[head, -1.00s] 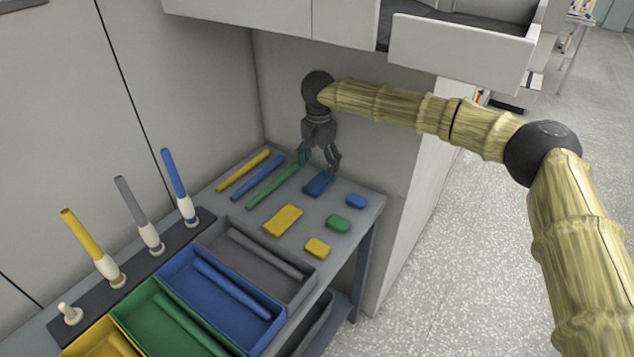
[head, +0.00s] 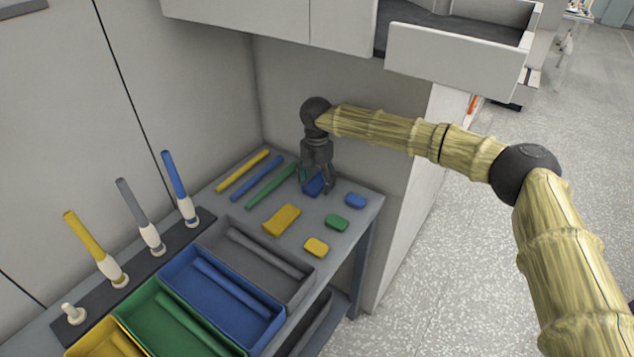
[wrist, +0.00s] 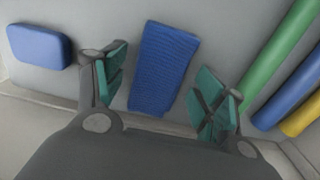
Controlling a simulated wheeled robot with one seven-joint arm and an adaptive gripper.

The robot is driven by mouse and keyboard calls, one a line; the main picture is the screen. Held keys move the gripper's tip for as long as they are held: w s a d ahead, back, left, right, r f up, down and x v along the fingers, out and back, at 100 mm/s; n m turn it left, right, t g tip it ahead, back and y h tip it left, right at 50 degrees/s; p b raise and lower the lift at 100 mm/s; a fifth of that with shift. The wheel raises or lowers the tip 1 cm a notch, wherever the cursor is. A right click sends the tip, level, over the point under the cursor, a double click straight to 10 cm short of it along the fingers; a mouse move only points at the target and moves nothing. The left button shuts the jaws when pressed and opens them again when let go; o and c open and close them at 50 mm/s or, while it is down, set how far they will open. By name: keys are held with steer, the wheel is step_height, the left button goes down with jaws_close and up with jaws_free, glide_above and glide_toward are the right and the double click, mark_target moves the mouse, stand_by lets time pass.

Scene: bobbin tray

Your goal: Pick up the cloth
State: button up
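A blue folded cloth (head: 314,187) with a ribbed surface lies flat on the grey table top, toward the far right corner. In the wrist view the cloth (wrist: 163,68) lies lengthwise between the two green-padded fingers. My gripper (head: 317,180) points down at the cloth, and in the wrist view my gripper (wrist: 166,88) is open with a finger on either side of it. There is a gap between each finger and the cloth. The fingers partly hide the cloth in the head view. I cannot tell the exact height of the fingertips above the table.
Green (head: 272,186), blue (head: 257,178) and yellow (head: 243,175) rods lie left of the cloth. A blue block (head: 356,200), a green block (head: 337,222), a yellow block (head: 316,247) and a yellow flat piece (head: 282,220) lie nearby. Coloured trays stand in front. A wall is close behind.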

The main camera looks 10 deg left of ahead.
mark_target(317, 180)
steer(key=c, duration=0.7)
steer(key=shift+o, duration=0.2)
steer(key=shift+r, duration=0.15)
steer(key=shift+r, duration=0.65)
steer(key=shift+r+b, duration=0.5)
steer(key=shift+r, duration=0.4)
steer(key=s+d, duration=0.3)
steer(key=s, duration=0.1)
steer(key=s+d+r+b, duration=0.1)
steer(key=s+d, duration=0.3)
steer(key=s+d+b, duration=0.1)
steer(key=s+d, duration=0.2)
steer(key=shift+s+d+r, duration=0.3)
steer(key=shift+s+d, duration=0.1)
steer(key=shift+o, duration=0.3)
steer(key=shift+d, duration=0.1)
steer(key=shift+c, duration=0.4)
